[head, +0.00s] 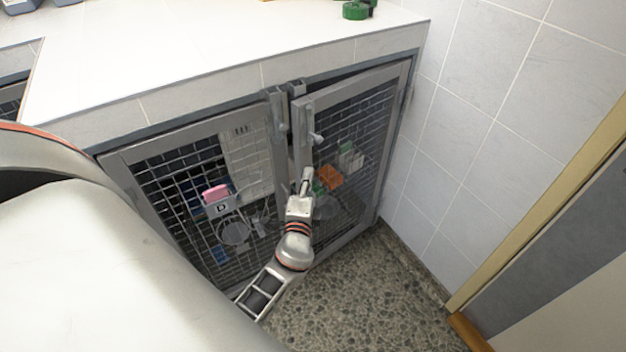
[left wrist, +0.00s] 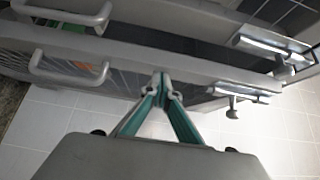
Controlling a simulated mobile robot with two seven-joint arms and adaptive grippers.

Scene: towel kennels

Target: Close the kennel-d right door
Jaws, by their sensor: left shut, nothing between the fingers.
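The kennel's right door (head: 307,130) is a grey-framed wire mesh door below the white counter, hinged beside the tiled wall. It stands slightly ajar, its free edge out past the left door (head: 126,182). My left gripper (head: 305,182) is shut and empty at the free edge of the right door, by its lower part. In the left wrist view, the shut fingertips (left wrist: 160,78) are at a grey door frame bar (left wrist: 205,82); I cannot tell whether they touch it. A handle (left wrist: 68,72) and a latch (left wrist: 236,92) show on that bar. My right gripper is not in view.
The left door looks closed. A pink item (head: 216,193) and other things show behind its mesh. A tiled wall (head: 480,130) bounds the right side. Speckled floor (head: 355,295) is clear in front. A green item (head: 356,10) stands on the counter (head: 220,40).

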